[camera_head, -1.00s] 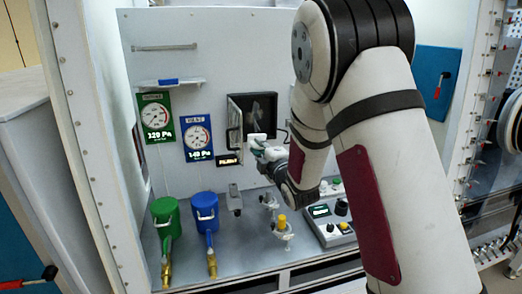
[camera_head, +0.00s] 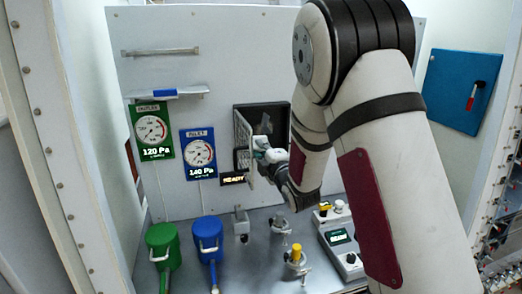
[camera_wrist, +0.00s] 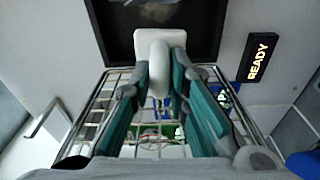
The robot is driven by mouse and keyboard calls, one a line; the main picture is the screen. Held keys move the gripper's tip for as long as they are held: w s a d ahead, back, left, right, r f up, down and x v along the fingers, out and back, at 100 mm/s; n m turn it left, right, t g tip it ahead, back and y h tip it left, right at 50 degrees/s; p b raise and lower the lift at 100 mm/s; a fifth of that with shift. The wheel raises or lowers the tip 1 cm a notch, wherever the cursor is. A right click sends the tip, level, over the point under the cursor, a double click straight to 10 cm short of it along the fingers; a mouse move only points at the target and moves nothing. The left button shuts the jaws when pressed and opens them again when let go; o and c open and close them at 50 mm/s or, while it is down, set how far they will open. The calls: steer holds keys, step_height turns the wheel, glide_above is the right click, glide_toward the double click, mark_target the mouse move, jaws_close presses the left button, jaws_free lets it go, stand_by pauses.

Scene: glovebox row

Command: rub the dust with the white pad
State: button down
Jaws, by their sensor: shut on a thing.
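The white pad (camera_wrist: 160,45) is a pale block with a rounded grip, seen in the wrist view. My gripper (camera_wrist: 165,68) is shut on that grip with its teal fingers on both sides. In the head view the pad (camera_head: 260,142) and my gripper (camera_head: 272,156) are in front of the lower part of a dark square recess (camera_head: 270,115). A faint grey patch (camera_wrist: 160,11), perhaps the dust, shows inside the recess beyond the pad. I cannot tell whether the pad touches anything.
A lit READY sign (camera_head: 233,178) is below left.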

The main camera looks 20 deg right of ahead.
steer(key=w+b, duration=0.3)
steer(key=w, duration=0.3)
steer(key=shift+w, duration=0.4)
steer(key=shift+w+b, duration=0.6)
steer(key=shift+w, duration=0.35)
stand_by(0.9)
steer(key=shift+d, duration=0.1)
steer(key=shift+s+d, duration=0.1)
steer(key=shift+d, duration=1.85)
steer(key=shift+d+b, duration=0.4)
steer(key=shift+d, duration=1.75)
steer(key=shift+a, duration=0.1)
